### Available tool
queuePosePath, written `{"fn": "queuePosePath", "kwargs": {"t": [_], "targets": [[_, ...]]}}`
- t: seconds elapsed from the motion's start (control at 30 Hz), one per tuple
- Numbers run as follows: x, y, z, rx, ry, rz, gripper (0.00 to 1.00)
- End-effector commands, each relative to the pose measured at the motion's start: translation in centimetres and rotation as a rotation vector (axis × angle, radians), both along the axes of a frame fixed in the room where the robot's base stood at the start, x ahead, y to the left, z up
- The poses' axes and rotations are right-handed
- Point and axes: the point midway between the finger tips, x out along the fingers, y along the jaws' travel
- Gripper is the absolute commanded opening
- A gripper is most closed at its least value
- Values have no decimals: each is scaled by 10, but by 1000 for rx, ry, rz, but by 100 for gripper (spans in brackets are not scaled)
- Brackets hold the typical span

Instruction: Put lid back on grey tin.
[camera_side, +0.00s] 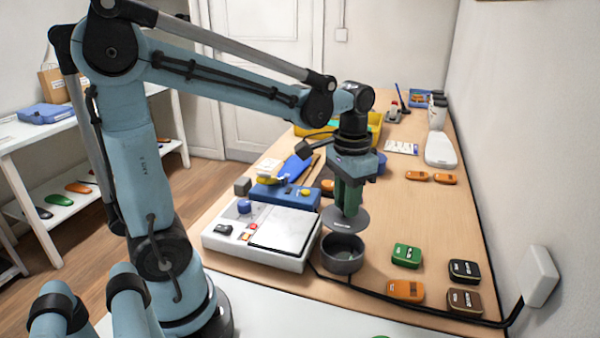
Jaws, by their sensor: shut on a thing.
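The grey tin (343,262) stands open at the top on the wooden table, just right of the white machine. The grey round lid (347,220) hangs above the tin, apart from it and looking slightly tilted. My gripper (348,203) points down and is shut on the lid. The fingertips are small in this view, and the exact grip on the lid is hard to make out.
A white machine with a flat pad (282,231) stands close left of the tin. A green case (406,255), an orange case (405,291) and dark cases (465,271) lie to the right. A black cable (400,304) runs along the front. The table's right middle is mostly clear.

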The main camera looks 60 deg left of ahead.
Motion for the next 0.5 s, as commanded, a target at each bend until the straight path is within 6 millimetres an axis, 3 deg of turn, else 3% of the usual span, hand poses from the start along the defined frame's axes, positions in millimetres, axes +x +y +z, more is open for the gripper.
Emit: {"fn": "queuePosePath", "kwargs": {"t": [0.5], "targets": [[1,0,-42,0,0,-1,0]]}}
